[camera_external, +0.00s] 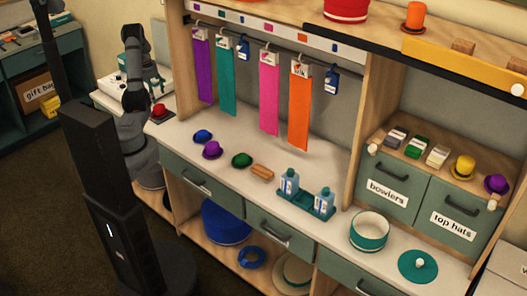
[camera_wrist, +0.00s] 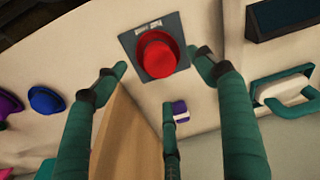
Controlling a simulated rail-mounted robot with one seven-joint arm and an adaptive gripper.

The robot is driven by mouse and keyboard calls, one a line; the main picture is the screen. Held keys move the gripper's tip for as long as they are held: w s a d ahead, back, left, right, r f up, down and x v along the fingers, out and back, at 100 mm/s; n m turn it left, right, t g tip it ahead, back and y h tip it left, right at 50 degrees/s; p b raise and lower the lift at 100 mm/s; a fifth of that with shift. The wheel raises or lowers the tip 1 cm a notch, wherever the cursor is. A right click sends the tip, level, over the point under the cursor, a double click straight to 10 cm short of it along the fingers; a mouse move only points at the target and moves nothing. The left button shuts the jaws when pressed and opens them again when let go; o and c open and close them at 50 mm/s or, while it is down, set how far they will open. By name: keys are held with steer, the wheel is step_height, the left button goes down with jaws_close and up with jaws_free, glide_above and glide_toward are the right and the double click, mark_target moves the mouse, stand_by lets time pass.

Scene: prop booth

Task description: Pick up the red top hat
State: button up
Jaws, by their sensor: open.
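A red round piece with a raised middle and a wider rim, matching a red top hat seen from above, sits on a dark square plate with small white labels. The red top hat (camera_wrist: 157,58) is at the top middle of the wrist view, and it also shows on the counter's left end in the external view (camera_external: 159,109). My gripper (camera_wrist: 160,76) has teal fingers spread apart with nothing between them. Two fingertips lie left and right of the plate in the picture, a third below it. In the external view my arm hides the gripper's fingers.
A wooden divider (camera_wrist: 125,140) stands near the fingers. A small purple-and-white item (camera_wrist: 180,110) lies below the plate. Blue (camera_external: 203,136), purple (camera_external: 211,150) and green (camera_external: 242,160) hats lie along the counter. An orange top hat (camera_external: 416,16) stands on the upper shelf.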

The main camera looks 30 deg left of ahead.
mark_target(159, 106)
steer(key=f, duration=0.3)
steer(key=shift+w+d, duration=0.15)
steer(key=shift+w, duration=0.25)
steer(key=shift+w+f+p, duration=0.2)
steer(key=shift+f+p, duration=0.2)
steer(key=shift+f, duration=0.6)
steer(key=shift+w+f+p, duration=0.15)
steer(key=shift+f+p, duration=0.2)
steer(key=shift+f, duration=0.65)
steer(key=shift+w+f+p, duration=0.2)
steer(key=shift+f+p, duration=0.2)
steer(key=shift+f, duration=0.6)
steer(key=shift+c, duration=1.1)
steer(key=c, duration=0.7)
